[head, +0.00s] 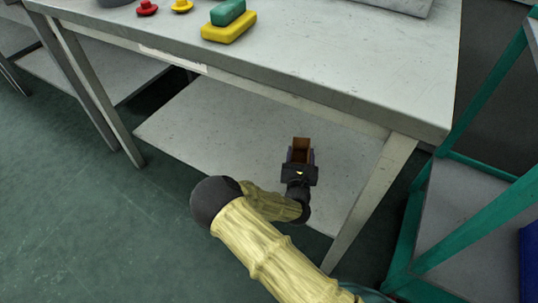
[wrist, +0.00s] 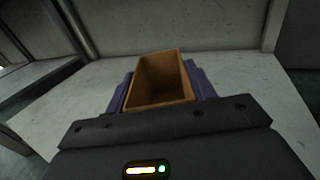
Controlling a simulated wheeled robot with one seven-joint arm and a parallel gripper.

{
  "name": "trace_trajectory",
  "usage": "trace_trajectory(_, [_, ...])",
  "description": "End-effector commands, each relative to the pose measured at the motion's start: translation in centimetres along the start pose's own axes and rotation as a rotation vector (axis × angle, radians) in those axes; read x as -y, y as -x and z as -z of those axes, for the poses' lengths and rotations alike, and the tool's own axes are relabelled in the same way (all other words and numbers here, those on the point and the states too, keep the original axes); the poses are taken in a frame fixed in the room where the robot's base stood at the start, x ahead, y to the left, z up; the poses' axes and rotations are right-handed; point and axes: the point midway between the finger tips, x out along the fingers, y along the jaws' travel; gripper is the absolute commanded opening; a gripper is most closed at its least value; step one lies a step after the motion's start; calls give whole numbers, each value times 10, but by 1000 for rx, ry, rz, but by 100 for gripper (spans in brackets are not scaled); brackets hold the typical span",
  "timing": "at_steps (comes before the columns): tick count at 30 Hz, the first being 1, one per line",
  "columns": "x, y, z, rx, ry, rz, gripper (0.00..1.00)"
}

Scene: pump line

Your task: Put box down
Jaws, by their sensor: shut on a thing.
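A small brown open-topped box (wrist: 158,82) sits between the two purple fingers of my gripper (wrist: 160,88) in the wrist view. The fingers press on its left and right sides, and I see into its empty-looking inside. In the head view the box (head: 300,150) shows at the end of my gripper (head: 299,158), over the lower shelf (head: 215,125) of the grey table. I cannot tell whether the box touches that shelf.
The grey tabletop (head: 330,60) overhangs the shelf. On it are a green block (head: 228,12), a yellow block (head: 229,28) and small red (head: 147,8) and yellow (head: 182,6) pieces. A table leg (head: 368,203) stands right of my gripper, and a green-framed rack (head: 440,215) beyond it. Shelf space left of the box is clear.

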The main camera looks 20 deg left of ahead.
Motion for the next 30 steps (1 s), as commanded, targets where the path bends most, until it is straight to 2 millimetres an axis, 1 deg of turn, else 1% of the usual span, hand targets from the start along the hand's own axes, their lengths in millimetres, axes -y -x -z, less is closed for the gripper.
trace_trajectory(1, [0, 0, 12, -1, 1, -1, 33])
trace_trajectory(3, [0, 0, 25, -2, 1, -1, 33])
trace_trajectory(6, [-1, 0, 42, -1, 1, -2, 33])
trace_trajectory(9, [-1, 0, 54, -1, 1, -1, 33])
trace_trajectory(12, [0, 0, 58, 0, 0, 0, 33])
trace_trajectory(22, [0, 0, 57, 0, 0, 2, 33])
trace_trajectory(25, [2, 0, 66, 0, 0, 3, 33])
trace_trajectory(30, [2, 0, 89, 0, 1, 3, 33])
